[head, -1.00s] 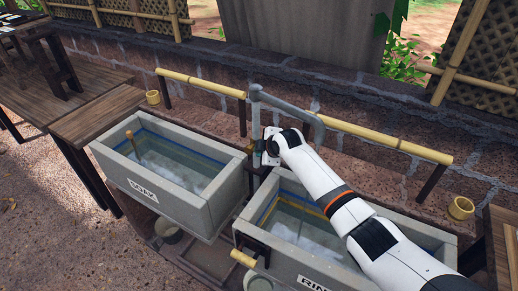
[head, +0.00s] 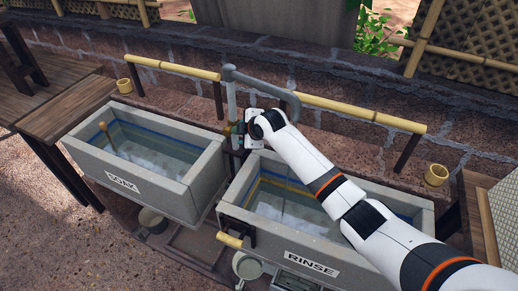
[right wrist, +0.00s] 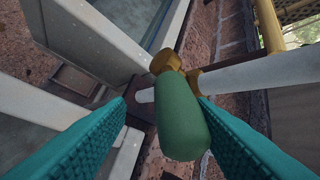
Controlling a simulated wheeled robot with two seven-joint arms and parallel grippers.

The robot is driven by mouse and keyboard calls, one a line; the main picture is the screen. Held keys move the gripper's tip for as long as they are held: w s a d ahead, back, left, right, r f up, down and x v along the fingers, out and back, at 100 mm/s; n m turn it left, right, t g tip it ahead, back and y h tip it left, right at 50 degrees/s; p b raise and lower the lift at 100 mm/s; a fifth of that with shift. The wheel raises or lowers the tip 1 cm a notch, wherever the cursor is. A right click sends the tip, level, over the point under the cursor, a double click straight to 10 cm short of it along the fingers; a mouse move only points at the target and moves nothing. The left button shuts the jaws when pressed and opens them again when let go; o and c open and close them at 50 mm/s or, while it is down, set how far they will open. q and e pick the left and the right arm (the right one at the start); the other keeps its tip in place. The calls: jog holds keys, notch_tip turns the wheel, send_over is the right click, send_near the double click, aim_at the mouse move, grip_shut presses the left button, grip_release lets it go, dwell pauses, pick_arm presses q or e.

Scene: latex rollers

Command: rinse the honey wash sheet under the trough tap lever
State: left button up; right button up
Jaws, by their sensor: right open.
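The trough tap (head: 232,100) is a grey pipe that rises behind the troughs and bends over toward the rinse trough (head: 311,265). Its green lever (right wrist: 182,125) shows large in the right wrist view, with a brass fitting (right wrist: 166,62) behind it. My right gripper (head: 243,137) is at the tap pipe. In the right wrist view its two teal fingers (right wrist: 163,100) stand apart on either side of the lever; I cannot tell whether they touch it. I cannot make out the honey wash sheet; a yellow band shows inside the rinse trough. My left gripper is not in view.
The soak trough (head: 125,184) stands left of the rinse trough, both holding water. Bamboo rails (head: 345,108) run along the brick wall behind. A wooden table (head: 72,108) is at left, and a bamboo cup (head: 436,175) is at right.

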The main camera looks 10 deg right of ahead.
jog(key=s+d+b, duration=0.1)
jog(key=s+d, duration=0.3)
jog(key=s, duration=0.5)
jog(key=shift+s, duration=0.1)
